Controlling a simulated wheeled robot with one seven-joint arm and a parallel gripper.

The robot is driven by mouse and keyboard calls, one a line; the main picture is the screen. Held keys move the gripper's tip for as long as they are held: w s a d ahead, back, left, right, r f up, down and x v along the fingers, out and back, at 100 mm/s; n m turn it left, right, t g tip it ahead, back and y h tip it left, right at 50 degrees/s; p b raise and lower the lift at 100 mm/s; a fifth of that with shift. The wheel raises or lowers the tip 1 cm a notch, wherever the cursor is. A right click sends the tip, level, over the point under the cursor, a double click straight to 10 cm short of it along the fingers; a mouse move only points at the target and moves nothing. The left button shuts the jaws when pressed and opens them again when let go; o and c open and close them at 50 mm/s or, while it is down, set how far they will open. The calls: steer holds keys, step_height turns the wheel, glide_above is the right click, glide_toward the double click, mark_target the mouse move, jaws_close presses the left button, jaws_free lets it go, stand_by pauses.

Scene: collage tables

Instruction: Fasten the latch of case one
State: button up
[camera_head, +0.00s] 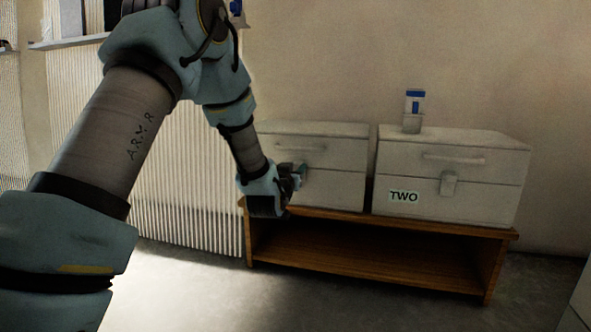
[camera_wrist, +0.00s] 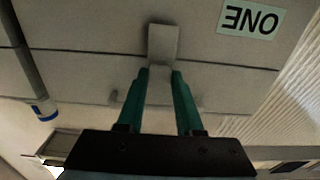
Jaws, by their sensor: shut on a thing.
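Case one (camera_head: 335,190) is a pale box at the left end of a wooden stand. In the wrist view it appears upside down, with its ONE label (camera_wrist: 251,19) at the upper right. Its pale latch (camera_wrist: 163,42) lies across the seam between lid and body. My gripper (camera_wrist: 161,72) has its two teal fingers on either side of the latch's end, shut on it. In the head view my gripper (camera_head: 300,171) is at the front of case one and hides the latch and label there. The lid is down on the body.
Case two (camera_head: 490,200), with a TWO label (camera_head: 403,196) and a latch (camera_head: 448,184), stands to the right across a narrow gap. A blue and white item (camera_head: 414,106) stands on its lid. The wooden stand (camera_head: 375,222) has an open, empty lower shelf.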

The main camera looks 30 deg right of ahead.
jaws_close()
steer(key=r+p, duration=0.1)
steer(key=p, duration=0.2)
steer(key=shift+w+d+g, duration=0.15)
steer(key=shift+g, duration=0.15)
steer(key=shift+w+d+g+y+p, duration=0.15)
steer(key=shift+g+y+p, duration=0.25)
steer(key=shift+p, duration=0.8)
steer(key=shift+f, duration=0.1)
steer(key=o, duration=0.8)
jaws_free()
steer(key=shift+f, duration=0.1)
